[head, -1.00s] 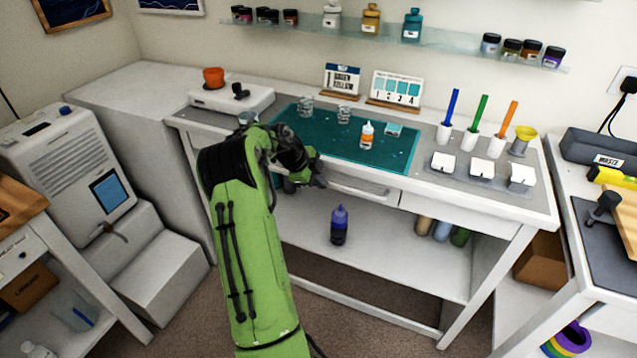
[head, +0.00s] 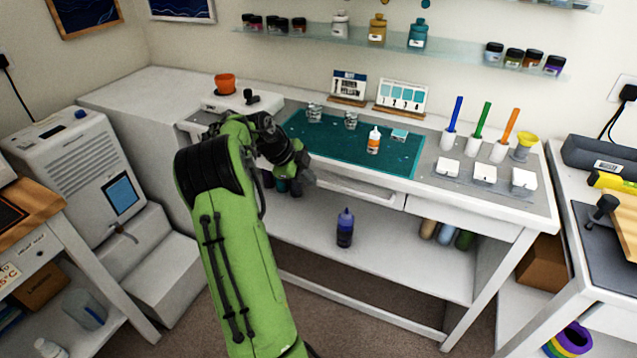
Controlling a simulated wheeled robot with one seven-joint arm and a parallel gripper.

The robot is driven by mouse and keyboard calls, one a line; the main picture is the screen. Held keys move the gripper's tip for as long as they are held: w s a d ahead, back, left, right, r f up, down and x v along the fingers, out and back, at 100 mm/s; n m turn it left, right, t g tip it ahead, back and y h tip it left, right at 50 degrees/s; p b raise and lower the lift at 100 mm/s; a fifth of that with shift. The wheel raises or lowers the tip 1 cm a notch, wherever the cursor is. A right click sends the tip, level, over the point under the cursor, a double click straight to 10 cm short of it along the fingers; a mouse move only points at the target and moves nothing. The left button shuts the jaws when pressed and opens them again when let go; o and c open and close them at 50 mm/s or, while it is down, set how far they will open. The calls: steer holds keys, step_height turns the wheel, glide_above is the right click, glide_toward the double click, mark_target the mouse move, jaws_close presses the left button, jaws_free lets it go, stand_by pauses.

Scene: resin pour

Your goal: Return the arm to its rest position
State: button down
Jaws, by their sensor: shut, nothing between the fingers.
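My green arm rises from the bottom of the head view and bends at its elbow in front of the workbench (head: 540,222). My gripper (head: 302,184) is at the dark end of the arm, just in front of the bench's front edge, left of the drawer. It is shut and holds nothing that I can see. Its fingertips are small and dark here. The arm hides part of the bench's left front and the shelf below.
A teal mat (head: 345,152) on the bench carries an orange-labelled bottle (head: 373,141) and small cups. A dark blue bottle (head: 345,228) stands on the lower shelf. A white machine (head: 75,160) stands at left. A side bench (head: 590,255) stands at right.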

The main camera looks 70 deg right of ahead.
steer(key=shift+v, duration=1.2)
steer(key=w+a+r+n+t+p, duration=0.2)
steer(key=w+a+r+n, duration=0.3)
steer(key=a, duration=0.4)
steer(key=w+a+r+n+t+y+p, duration=0.1)
steer(key=w+a+r+n+t+p, duration=0.2)
steer(key=a+r+n, duration=0.5)
steer(key=w+a+r+n+t+p, duration=0.2)
steer(key=w+a+r+n, duration=0.3)
steer(key=a, duration=0.5)
steer(key=s+a+n+t+y+p, duration=0.1)
steer(key=s+a+n, duration=0.2)
steer(key=a+n, duration=0.3)
steer(key=s+a+r+n+t+y+p, duration=0.1)
steer(key=s+a+n+p, duration=0.1)
steer(key=s+a+n, duration=0.2)
steer(key=s+a+n+t+y+p, duration=0.1)
steer(key=s+a+n, duration=0.3)
steer(key=a+n, duration=0.4)
steer(key=a, duration=0.3)
steer(key=shift+a+r+n+t+y, duration=0.15)
steer(key=shift+a+n+t+y, duration=0.15)
steer(key=shift+a+n, duration=0.1)
